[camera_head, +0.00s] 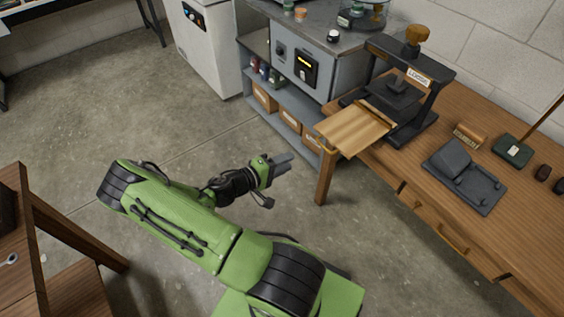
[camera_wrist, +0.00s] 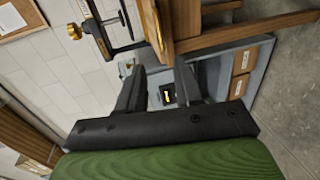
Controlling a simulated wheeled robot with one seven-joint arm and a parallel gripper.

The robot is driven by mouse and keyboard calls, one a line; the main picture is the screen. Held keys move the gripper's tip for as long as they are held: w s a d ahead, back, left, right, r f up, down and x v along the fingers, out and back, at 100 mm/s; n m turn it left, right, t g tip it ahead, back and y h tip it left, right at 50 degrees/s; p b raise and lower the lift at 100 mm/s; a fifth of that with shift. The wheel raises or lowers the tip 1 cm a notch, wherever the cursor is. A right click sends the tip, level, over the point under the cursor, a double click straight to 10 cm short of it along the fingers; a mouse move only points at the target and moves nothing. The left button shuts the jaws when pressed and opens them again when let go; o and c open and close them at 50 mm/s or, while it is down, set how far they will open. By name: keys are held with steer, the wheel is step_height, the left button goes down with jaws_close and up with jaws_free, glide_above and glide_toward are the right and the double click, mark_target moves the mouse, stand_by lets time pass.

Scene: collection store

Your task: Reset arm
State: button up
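My green arm is folded across the lower middle of the head view, over the floor. My gripper (camera_head: 284,161) points right, in front of the workbench's left end and the grey cabinet, and touches nothing that I can see. In the wrist view my gripper (camera_wrist: 159,68) has two dark fingers standing apart with an empty gap between them. The grey cabinet with its small lit panel (camera_wrist: 167,94) shows through that gap, some way beyond the fingers.
A wooden workbench (camera_head: 411,188) at right carries a black press (camera_head: 414,85) with a wooden board (camera_head: 352,130) jutting left. A grey cabinet (camera_head: 318,60) and a white cabinet (camera_head: 211,50) stand behind. Wooden furniture (camera_head: 75,285) is at lower left. The floor (camera_head: 110,110) at left is clear.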

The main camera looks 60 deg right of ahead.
steer(key=shift+w+a+r, duration=0.1)
steer(key=shift+w+a, duration=0.1)
steer(key=shift+a, duration=0.25)
stand_by(0.3)
steer(key=w+a+r+m+t+y+p, duration=0.1)
steer(key=w+a+r+t+y, duration=0.2)
steer(key=a+r+y, duration=0.35)
steer(key=w+a+r+m+t+y+p, duration=0.1)
steer(key=w+a+r+t+y, duration=0.2)
steer(key=a+r, duration=0.6)
steer(key=s+a+r+n+t+y, duration=0.2)
steer(key=s+a+r+n, duration=0.1)
steer(key=a+r, duration=0.3)
steer(key=s+a+r+n+t+y+p, duration=0.1)
steer(key=s+a+r+n+t+y, duration=0.2)
steer(key=s+a+r, duration=0.2)
steer(key=a+r, duration=0.2)
steer(key=a, duration=0.2)
steer(key=shift+s+a+r+n+t+p, duration=0.15)
steer(key=shift+s+a+n+t+p, duration=0.15)
steer(key=shift+s+a, duration=0.1)
